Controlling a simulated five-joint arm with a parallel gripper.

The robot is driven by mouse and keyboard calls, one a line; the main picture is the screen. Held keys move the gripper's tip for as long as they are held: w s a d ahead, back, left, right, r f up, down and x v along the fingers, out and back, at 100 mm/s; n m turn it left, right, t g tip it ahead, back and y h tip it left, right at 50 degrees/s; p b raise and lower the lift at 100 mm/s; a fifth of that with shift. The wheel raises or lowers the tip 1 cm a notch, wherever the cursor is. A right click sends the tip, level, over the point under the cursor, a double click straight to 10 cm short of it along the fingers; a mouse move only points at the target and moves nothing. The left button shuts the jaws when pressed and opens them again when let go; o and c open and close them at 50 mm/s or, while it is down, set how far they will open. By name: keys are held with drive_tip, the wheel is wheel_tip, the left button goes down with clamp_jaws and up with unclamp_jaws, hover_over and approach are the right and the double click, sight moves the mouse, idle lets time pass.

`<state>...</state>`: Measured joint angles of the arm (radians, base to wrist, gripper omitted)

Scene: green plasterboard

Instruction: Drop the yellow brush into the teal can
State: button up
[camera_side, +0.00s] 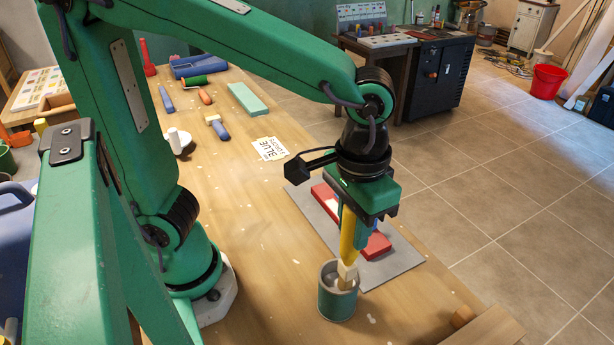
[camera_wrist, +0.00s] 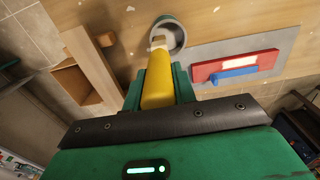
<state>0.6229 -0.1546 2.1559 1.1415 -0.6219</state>
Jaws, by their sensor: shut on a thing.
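My gripper (camera_side: 352,222) is shut on the yellow brush (camera_side: 347,240) and holds it upright, bristle end down. The brush's pale lower end is at the mouth of the teal can (camera_side: 336,303), with its tip appearing to dip inside the rim. The can stands upright on the wooden table. In the wrist view the brush (camera_wrist: 157,85) lies between my green fingers (camera_wrist: 158,92), its tip overlapping the can's round opening (camera_wrist: 178,38). Whether the brush touches the can's wall I cannot tell.
A grey plate (camera_side: 405,262) with a red block (camera_side: 378,245) lies right behind the can. A wooden box (camera_side: 490,328) is at the near right. The table left of the can is clear.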

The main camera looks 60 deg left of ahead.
drive_tip(key=shift+f, duration=0.15)
drive_tip(key=o, duration=1.1)
drive_tip(key=shift+r, duration=3.9)
drive_tip(key=s+a+f+t, duration=0.1)
drive_tip(key=a+f+t, duration=0.1)
drive_tip(key=a, duration=0.6)
drive_tip(key=a+f+t, duration=0.2)
drive_tip(key=a+t, duration=0.1)
drive_tip(key=a, duration=0.6)
drive_tip(key=shift+s+a+t, duration=0.2)
drive_tip(key=shift+s+t, duration=0.1)
drive_tip(key=shift+s, duration=0.05)
